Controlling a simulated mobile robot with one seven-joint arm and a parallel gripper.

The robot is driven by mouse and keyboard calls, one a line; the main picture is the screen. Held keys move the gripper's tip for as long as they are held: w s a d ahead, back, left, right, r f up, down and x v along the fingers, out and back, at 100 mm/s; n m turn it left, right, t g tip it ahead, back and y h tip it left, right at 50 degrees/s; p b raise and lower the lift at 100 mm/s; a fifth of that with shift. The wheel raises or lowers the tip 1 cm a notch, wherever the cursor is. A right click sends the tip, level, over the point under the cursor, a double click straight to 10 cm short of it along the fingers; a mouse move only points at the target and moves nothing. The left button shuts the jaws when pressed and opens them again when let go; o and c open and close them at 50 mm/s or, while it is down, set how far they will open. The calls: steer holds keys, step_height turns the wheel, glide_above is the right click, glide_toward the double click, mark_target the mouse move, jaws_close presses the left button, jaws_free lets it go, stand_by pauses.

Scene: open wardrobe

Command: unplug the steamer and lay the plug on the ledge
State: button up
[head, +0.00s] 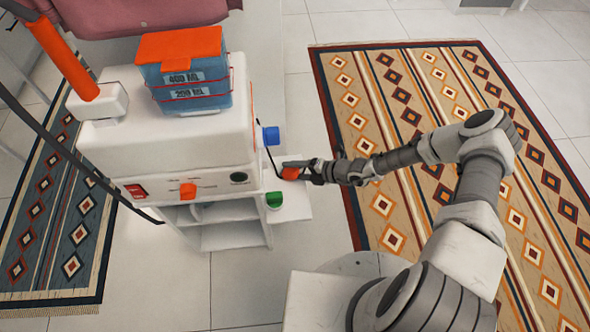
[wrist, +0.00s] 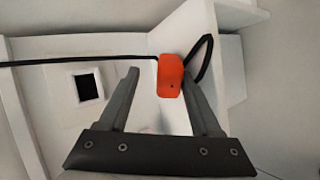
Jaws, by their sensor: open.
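The steamer (head: 165,130) is a white unit with a blue water tank and orange lid. The orange plug (head: 290,173) is at its right side, by the white ledge (head: 295,205). In the wrist view the plug (wrist: 171,78) shows at the fingertips, close to the right finger, with a black cord running left and looping right. My gripper (head: 303,170) is open, its fingers apart and not closed on the plug. A dark square opening (wrist: 87,88) in a white plate lies left of the plug. I cannot tell whether the plug touches the ledge.
A blue knob (head: 271,136) and a green knob (head: 274,200) stick out near the plug. An orange-handled hose (head: 62,55) rises at the left. Patterned rugs (head: 400,95) lie on the tiled floor. The ledge's front right part is bare.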

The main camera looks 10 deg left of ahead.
steer(key=shift+s+d+f, duration=0.1)
steer(key=shift+d+f, duration=0.1)
steer(key=shift+f, duration=0.1)
steer(key=d+r+p, duration=0.3)
steer(key=r+p, duration=0.3)
steer(key=r, duration=0.1)
steer(key=shift+s+r, duration=0.2)
steer(key=shift+s, duration=0.2)
steer(key=shift+r, duration=0.1)
stand_by(0.6)
